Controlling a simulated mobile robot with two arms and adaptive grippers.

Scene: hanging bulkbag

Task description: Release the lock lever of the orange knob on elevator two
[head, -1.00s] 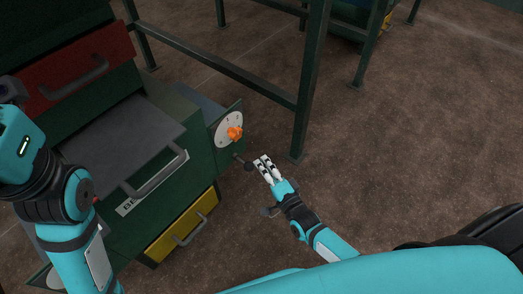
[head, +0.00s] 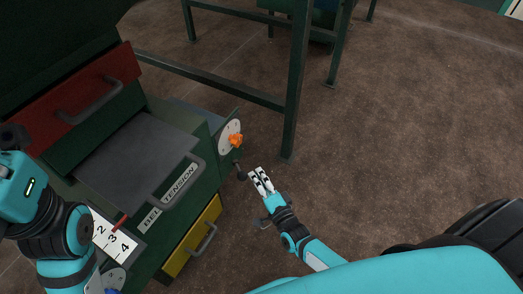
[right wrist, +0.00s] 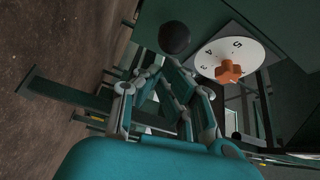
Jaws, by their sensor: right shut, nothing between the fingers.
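The orange knob (head: 236,139) sits on a white round dial (head: 226,132) on the right side of the green machine. Below it a lever with a dark ball end (head: 241,177) sticks out; I take it to be the lock lever. My right gripper (head: 256,173) is just right of the ball, shut and empty. In the right wrist view the ball (right wrist: 174,38) is just beyond the shut fingers (right wrist: 160,75), and the knob (right wrist: 228,72) with its numbered dial is to the right. Whether the fingers touch the ball I cannot tell. My left gripper is not in view.
The green machine has a red drawer (head: 75,95), a yellow drawer (head: 192,238) and a "BELT TENSION" label (head: 168,198). A number scale (head: 112,238) with a red pointer is at lower left. A green frame leg (head: 297,90) stands behind the dial. The brown floor at right is clear.

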